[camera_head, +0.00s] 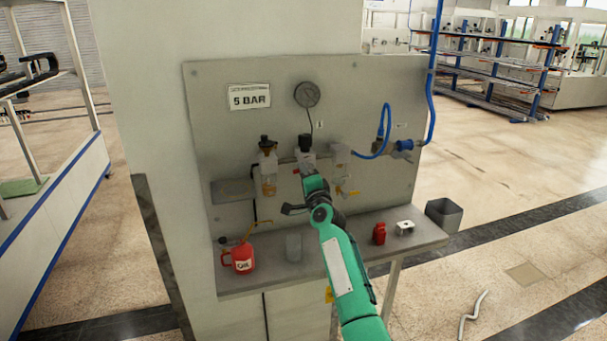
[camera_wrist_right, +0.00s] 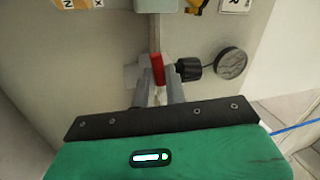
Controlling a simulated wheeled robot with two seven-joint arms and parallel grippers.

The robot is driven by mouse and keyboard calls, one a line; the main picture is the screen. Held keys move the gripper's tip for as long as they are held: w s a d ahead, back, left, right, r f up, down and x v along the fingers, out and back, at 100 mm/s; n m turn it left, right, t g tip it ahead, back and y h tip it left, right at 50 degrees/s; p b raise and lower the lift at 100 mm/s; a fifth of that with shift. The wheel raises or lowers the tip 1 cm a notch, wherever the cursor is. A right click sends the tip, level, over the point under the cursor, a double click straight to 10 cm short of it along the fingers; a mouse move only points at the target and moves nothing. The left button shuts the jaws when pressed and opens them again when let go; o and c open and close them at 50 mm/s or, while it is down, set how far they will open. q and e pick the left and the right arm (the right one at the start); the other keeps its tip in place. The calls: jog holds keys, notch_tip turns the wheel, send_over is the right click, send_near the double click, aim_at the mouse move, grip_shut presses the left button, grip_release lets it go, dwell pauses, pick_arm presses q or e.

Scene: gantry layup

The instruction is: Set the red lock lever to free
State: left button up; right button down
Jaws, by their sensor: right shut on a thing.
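The red lock lever (camera_wrist_right: 157,69) shows in the right wrist view as a short upright red piece between my right gripper's fingers. My right gripper (camera_wrist_right: 158,84) is shut on it. In the head view my right gripper (camera_head: 304,172) is at the regulator (camera_head: 305,150) in the middle of the grey panel, just below its black knob. My gripper and wrist hide most of the lever there, so its exact setting cannot be told. My left gripper is not in view.
The panel (camera_head: 215,110) carries a gauge (camera_head: 307,94), a filter bowl (camera_head: 268,180) and a blue hose (camera_head: 386,125). The shelf (camera_head: 265,276) below holds a red oil can (camera_head: 239,257), a grey cup (camera_head: 293,247) and a small red item (camera_head: 379,234). A bin (camera_head: 444,215) stands at right.

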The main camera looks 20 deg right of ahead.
jog(key=c, duration=1.4)
grip_release()
jog(key=shift+c, duration=0.2)
jog(key=shift+s, duration=0.1)
jog(key=b+v, duration=0.2)
jog(key=v, duration=1.1)
jog(key=shift+s+b, duration=0.3)
jog(key=shift+s, duration=0.05)
jog(key=shift+d+f, duration=0.1)
